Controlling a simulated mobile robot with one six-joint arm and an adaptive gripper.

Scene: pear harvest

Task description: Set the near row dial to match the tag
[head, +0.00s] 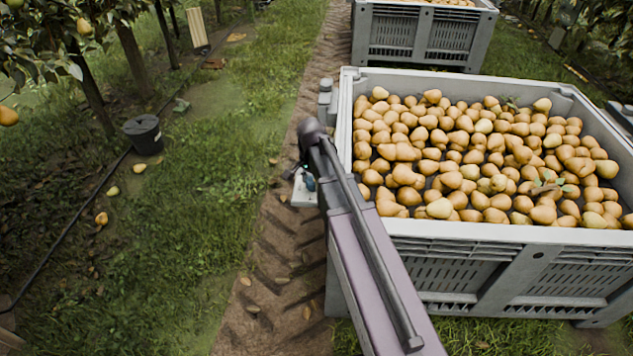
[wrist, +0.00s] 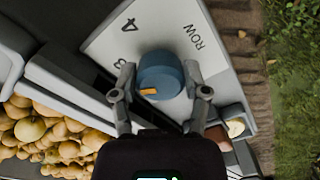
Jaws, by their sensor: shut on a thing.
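The row dial (wrist: 162,72) is a blue round knob with an orange mark (wrist: 148,92) on its lower left part in the wrist view. It sits on a white plate (wrist: 110,44) printed with "ROW", a "4" and another numeral partly covered beside the knob. My gripper (wrist: 159,80) has one finger on each side of the knob and is shut on it. In the head view a bit of the blue dial (head: 309,183) and the white plate (head: 303,193) show beside my arm, which hides most of the gripper. I cannot make out a tag.
A grey bin (head: 484,232) full of pears stands right of my arm, with another bin (head: 421,38) behind. A black bucket (head: 144,136) stands left on the grass near a dark hose (head: 62,242). Fallen pears lie about. The dirt track (head: 275,270) is mostly clear.

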